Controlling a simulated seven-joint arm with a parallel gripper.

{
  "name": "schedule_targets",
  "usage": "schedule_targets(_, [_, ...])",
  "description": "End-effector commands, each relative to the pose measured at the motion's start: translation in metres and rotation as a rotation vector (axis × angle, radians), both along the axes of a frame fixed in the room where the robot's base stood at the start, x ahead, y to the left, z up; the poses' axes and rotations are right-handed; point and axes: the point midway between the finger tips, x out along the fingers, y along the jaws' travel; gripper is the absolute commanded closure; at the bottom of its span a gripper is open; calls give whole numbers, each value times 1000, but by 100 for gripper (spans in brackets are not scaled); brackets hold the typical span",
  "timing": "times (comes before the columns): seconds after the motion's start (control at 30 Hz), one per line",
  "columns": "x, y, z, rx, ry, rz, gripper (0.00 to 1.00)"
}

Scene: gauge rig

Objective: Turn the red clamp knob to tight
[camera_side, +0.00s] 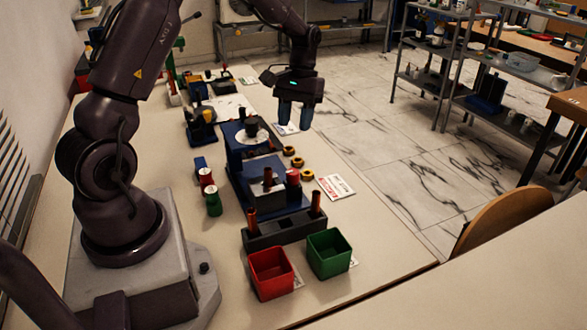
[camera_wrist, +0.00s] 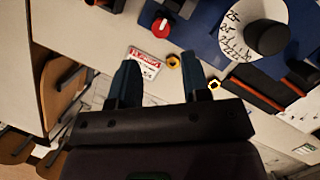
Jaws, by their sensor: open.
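The red clamp knob (camera_side: 293,177) stands at the right side of a grey block (camera_side: 266,195) on a low blue base. My gripper (camera_side: 292,128) is open, points down and is empty. It hangs beyond the knob, up and apart from it, near the table's right edge. In the wrist view, my two gripper fingers (camera_wrist: 164,85) stand apart with nothing held between them.
A blue stand with a white dial (camera_side: 250,134) and black knob rises behind the block. Several yellow rings (camera_side: 297,162) and a white card (camera_side: 336,186) with red print lie right of it. A red bin (camera_side: 271,286) and a green bin (camera_side: 329,266) stand in front.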

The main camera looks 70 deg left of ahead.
Motion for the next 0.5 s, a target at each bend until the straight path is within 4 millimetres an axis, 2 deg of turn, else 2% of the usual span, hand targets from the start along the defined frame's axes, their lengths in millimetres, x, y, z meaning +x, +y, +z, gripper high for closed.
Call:
schedule_targets(0.03, [5,9,-13,-19,27,33,57])
schedule_targets(0.1, [14,18,-21,-35,50,69,57])
schedule_targets(0.17, [21,21,-20,-39,56,88,57])
schedule_targets(0.23, [28,23,-9,-34,50,106,57])
schedule_targets(0.37, [24,20,-9,-40,80,131,57])
schedule_targets(0.5, [19,15,-26,-40,82,131,57])
